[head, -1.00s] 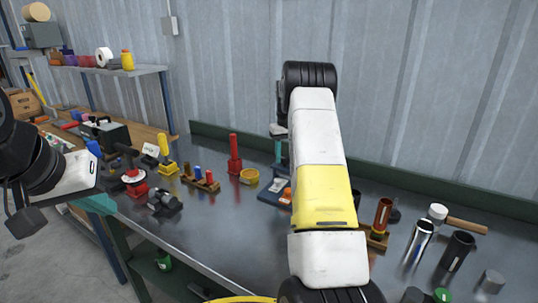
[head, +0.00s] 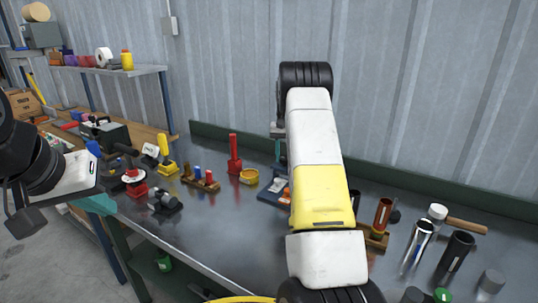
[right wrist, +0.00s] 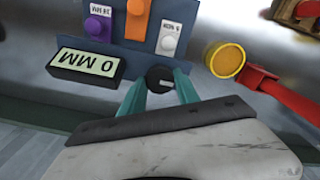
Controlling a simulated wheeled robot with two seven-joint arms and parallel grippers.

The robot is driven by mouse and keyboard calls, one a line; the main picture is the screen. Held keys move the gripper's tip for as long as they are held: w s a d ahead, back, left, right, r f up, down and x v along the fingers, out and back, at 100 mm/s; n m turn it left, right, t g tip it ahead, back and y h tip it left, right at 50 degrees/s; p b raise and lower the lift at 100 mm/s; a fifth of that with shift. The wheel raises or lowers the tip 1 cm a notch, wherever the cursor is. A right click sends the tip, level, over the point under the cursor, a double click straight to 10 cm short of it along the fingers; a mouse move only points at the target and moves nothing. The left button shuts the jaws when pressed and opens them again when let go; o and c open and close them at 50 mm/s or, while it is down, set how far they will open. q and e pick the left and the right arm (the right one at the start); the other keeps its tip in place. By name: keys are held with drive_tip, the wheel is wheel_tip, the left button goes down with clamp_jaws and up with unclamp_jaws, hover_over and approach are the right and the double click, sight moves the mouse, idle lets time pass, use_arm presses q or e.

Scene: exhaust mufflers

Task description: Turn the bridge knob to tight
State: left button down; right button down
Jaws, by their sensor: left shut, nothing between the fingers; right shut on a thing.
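No label for this knob is readable. In the head view my right arm hides much of the panel (head: 272,192). My left gripper (head: 98,203) is at far left, shut and empty, away from the panel.
A corrugated wall stands behind the bench (head: 225,225), whose front middle is clear.

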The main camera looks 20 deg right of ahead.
drive_tip(key=shift+w+r, duration=0.1)
drive_tip(key=c, duration=0.9)
unclamp_jaws()
wheel_tip(320, 180, up, 8)
drive_tip(key=shift+f, duration=0.15)
